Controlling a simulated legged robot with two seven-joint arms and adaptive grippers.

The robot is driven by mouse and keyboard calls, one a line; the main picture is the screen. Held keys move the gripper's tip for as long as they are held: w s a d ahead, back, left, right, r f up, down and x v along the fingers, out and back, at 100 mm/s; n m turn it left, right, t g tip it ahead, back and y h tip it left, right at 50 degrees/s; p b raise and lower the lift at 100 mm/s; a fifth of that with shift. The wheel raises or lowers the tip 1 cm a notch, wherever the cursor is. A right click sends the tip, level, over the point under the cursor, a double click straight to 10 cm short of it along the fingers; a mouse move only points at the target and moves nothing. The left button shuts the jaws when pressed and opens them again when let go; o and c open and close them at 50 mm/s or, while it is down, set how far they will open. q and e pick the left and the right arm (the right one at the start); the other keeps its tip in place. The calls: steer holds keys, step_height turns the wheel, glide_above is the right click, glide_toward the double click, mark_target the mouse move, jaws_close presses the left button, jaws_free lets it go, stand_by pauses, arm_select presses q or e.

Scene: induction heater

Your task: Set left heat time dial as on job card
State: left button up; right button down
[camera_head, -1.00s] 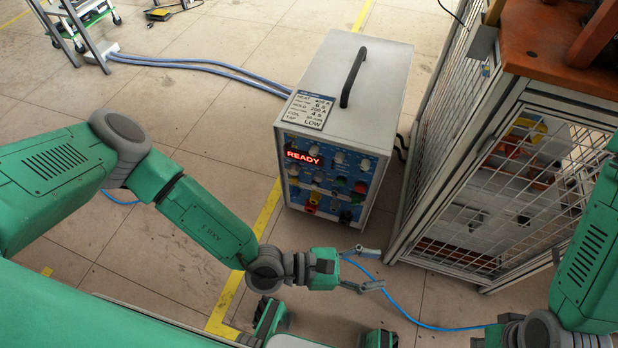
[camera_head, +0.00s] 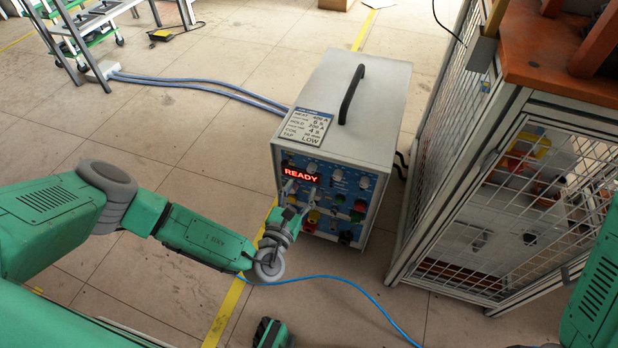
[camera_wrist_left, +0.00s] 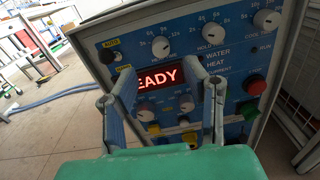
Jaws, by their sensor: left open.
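The induction heater (camera_head: 350,110) is a grey box with a blue control panel and a lit READY display (camera_head: 300,174). The job card (camera_head: 306,127) on its top reads heat 6 s and hold 4 s; the smaller print is hard to read. In the left wrist view, a dial with a seconds scale (camera_wrist_left: 161,46) sits above the display, apparently the heat time dial; its exact setting is unclear. My left gripper (camera_head: 298,195) is open in front of the panel. Its fingers (camera_wrist_left: 160,85) straddle the display below that dial, with nothing between them. My right gripper is out of view.
The hold dial (camera_wrist_left: 213,34) and cool dial (camera_wrist_left: 266,20) are to the right. Lower knobs (camera_wrist_left: 145,112) and a red button (camera_wrist_left: 255,85) sit near the fingers. A mesh cage (camera_head: 470,190) stands right of the heater. A blue cable (camera_head: 350,283) crosses the floor.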

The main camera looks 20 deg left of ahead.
mark_target(310, 171)
arm_select(q)
steer(key=w+b, duration=0.1)
steer(key=w, duration=0.3)
steer(key=shift+w+d+f+b, duration=0.1)
steer(key=shift+w+d+b, duration=0.1)
steer(key=shift+w+b, duration=0.15)
steer(key=shift+w, duration=0.7)
jaws_close()
